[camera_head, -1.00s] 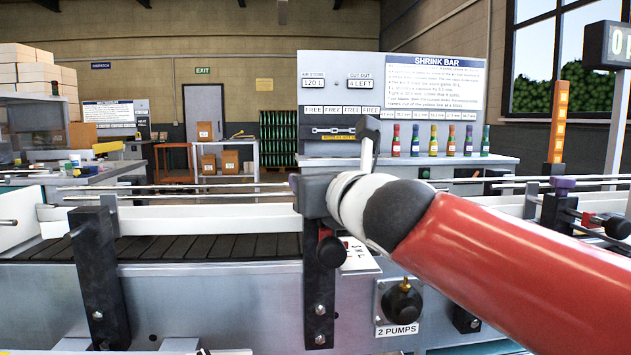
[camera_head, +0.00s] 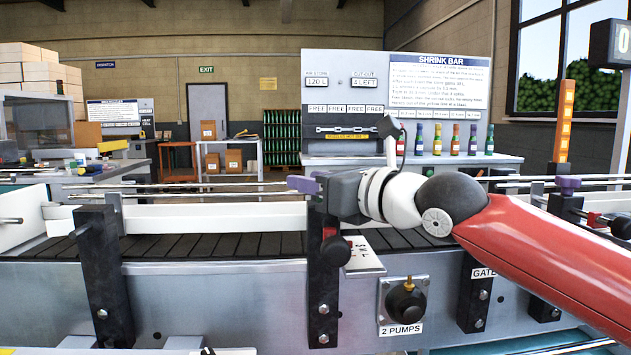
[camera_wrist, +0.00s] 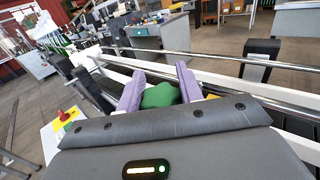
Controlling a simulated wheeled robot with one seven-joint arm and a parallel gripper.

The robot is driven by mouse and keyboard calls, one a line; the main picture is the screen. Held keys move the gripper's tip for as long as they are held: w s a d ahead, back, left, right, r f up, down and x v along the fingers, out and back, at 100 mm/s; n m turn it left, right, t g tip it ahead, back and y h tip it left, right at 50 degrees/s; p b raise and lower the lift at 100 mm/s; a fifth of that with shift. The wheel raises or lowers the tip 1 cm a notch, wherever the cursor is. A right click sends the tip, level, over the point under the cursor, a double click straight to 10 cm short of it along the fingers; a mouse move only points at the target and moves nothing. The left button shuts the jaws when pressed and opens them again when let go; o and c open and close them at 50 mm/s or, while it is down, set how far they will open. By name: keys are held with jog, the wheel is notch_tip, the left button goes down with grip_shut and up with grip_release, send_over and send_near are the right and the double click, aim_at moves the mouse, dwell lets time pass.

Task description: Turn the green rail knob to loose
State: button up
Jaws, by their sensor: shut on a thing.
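In the wrist view the green rail knob (camera_wrist: 160,95) sits between the two purple fingers of my gripper (camera_wrist: 159,84). The fingers are closed on its sides. In the head view my gripper (camera_head: 303,185) is at the top of a black rail post (camera_head: 323,285), with one purple finger showing at its left end. The green knob is hidden there by the gripper, so its turn position cannot be read. A lettered plate (camera_head: 362,258) sticks out beside the post.
A second black post (camera_head: 100,275) stands to the left along the conveyor (camera_head: 200,246). Metal rails run along the belt. A black pump dial (camera_head: 406,303) is below right, and a purple knob (camera_head: 568,183) sits on another post at right.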

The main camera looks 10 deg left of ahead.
jog(key=shift+n+g+y, duration=0.5)
jog(key=shift+n+g, duration=0.2)
jog(key=shift+g, duration=0.3)
jog(key=shift+s+r, duration=0.1)
jog(key=o, duration=1)
jog(key=shift+a, duration=0.1)
jog(key=shift+b+v, duration=0.35)
jog(key=shift+v, duration=3.55)
